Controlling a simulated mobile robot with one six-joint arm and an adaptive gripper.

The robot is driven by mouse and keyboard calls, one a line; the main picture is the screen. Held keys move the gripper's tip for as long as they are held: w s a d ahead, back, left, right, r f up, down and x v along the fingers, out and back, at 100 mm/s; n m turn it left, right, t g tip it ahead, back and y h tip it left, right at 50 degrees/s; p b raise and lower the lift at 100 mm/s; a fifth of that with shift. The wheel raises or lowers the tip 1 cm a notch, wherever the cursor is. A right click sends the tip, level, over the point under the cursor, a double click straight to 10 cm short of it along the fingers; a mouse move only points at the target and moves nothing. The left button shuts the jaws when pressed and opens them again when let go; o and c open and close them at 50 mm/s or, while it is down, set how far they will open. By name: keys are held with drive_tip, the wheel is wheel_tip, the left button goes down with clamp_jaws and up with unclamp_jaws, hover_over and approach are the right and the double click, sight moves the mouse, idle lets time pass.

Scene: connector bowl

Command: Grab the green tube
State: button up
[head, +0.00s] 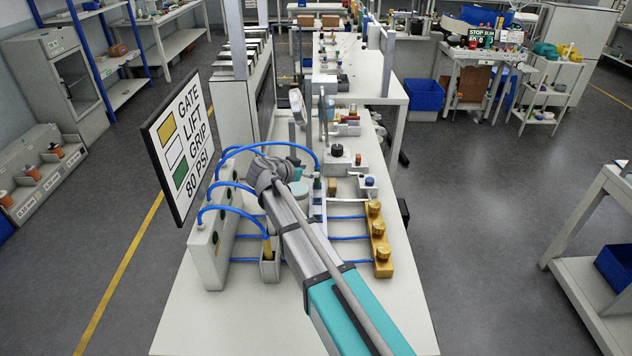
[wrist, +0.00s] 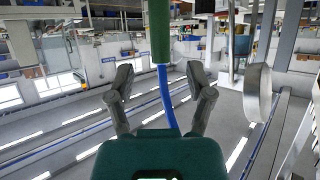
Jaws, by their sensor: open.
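The green tube (wrist: 160,30) is a plain cylinder at the top centre of the wrist view. A blue hose (wrist: 166,98) runs from its end down between my fingers. My gripper (wrist: 161,76) is open and empty, with one finger on each side of the hose and the tube beyond the fingertips. In the head view a small green tube (head: 317,184) stands upright at the end of a blue hose, just right of my wrist joint. My fingers are hard to make out there.
A grey panel (head: 212,245) with blue hoses stands left on the white table (head: 190,325). A gold plug (head: 267,246) sits in a grey holder. A brass block (head: 379,240) is at the right. A sign (head: 181,146) stands at the left. Small fixtures crowd the table behind.

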sight(317, 170)
drive_tip(key=shift+b+x, duration=0.9)
drive_tip(key=shift+x, duration=1.45)
drive_tip(key=shift+r, duration=0.1)
clamp_jaws()
